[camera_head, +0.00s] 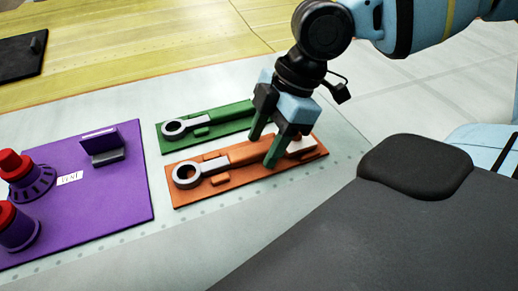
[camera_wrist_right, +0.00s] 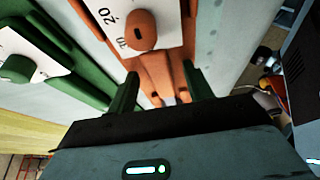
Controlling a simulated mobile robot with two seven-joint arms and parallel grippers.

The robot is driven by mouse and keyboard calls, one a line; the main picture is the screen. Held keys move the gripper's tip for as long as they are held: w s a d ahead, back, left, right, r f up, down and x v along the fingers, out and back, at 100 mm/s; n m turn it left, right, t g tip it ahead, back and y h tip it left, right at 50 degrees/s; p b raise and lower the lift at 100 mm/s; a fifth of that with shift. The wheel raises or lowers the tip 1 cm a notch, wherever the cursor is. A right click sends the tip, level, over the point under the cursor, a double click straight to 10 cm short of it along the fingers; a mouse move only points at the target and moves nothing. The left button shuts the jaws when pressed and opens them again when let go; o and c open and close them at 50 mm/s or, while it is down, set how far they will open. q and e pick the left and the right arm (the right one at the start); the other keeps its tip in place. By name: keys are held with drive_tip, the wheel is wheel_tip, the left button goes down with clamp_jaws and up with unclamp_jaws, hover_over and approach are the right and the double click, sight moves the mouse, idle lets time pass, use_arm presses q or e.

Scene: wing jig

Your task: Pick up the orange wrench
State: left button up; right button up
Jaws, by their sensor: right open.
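The orange wrench (camera_head: 232,158) lies in an orange holder (camera_head: 186,198), its grey ring end to the left and its orange handle running right under my gripper. My right gripper (camera_head: 264,148) is open over the handle, with one green finger toward the far side and one toward the near side. In the right wrist view the open fingers (camera_wrist_right: 160,80) stand left and right of an orange part; I cannot tell whether they touch it. The fingers hide part of the handle. My left gripper is not in view.
A green holder (camera_head: 168,148) with a green wrench (camera_head: 225,114) lies just behind the orange one. A purple board (camera_head: 120,210) with red-topped knobs is at left. A yellow panel (camera_head: 160,45) and a black plate (camera_head: 18,58) are farther back.

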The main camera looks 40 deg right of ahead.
clamp_jaws()
idle(0.3)
